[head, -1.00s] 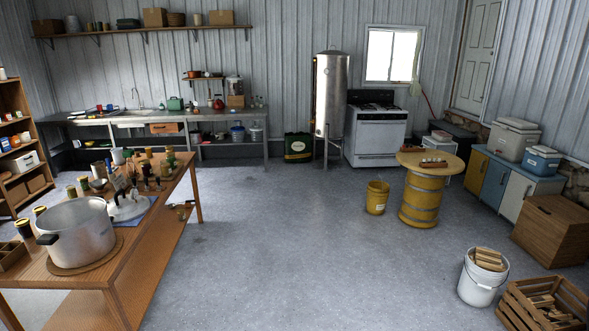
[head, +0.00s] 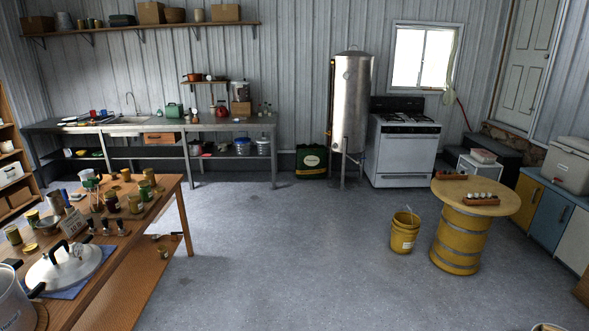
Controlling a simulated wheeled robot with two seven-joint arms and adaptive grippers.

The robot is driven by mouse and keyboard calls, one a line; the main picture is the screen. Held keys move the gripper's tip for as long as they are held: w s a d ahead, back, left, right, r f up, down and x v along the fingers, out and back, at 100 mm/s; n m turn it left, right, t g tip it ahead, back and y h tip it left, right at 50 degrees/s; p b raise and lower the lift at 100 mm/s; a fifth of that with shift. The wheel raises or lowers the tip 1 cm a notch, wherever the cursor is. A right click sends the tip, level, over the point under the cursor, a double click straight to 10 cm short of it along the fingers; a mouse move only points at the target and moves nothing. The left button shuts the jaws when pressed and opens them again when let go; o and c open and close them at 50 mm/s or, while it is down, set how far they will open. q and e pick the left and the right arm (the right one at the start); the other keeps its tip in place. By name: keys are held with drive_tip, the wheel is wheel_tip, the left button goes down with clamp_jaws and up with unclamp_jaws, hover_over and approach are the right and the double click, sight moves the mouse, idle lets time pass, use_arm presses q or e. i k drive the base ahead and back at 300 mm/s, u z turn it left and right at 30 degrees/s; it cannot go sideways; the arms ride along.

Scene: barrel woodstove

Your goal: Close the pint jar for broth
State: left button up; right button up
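Several small jars stand on the wooden table at the lower left of the head view. Among them are a dark jar (head: 112,201), a jar (head: 136,203) beside it, a green jar (head: 145,190) and a jar near the far corner (head: 149,176). Labels are too small to read, so I cannot tell which is the pint jar for broth or whether it is open. A small card (head: 73,222) stands near the jars. A silver pot lid (head: 64,264) with a dark handle lies on a blue cloth. Neither of my grippers is in view.
The wooden table (head: 122,268) has a lower shelf. A large pot (head: 12,305) is cut off at the lower left. A yellow bucket (head: 404,232) and a yellow barrel table (head: 460,240) stand at the right. The grey floor (head: 290,270) between is clear.

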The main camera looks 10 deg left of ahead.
sight(134, 200)
drive_tip(key=u, duration=0.15)
drive_tip(key=i, duration=2)
drive_tip(key=u, duration=0.85)
drive_tip(key=i, duration=2)
drive_tip(key=u, duration=1.2)
drive_tip(key=i, duration=1.4)
drive_tip(key=u, duration=0.35)
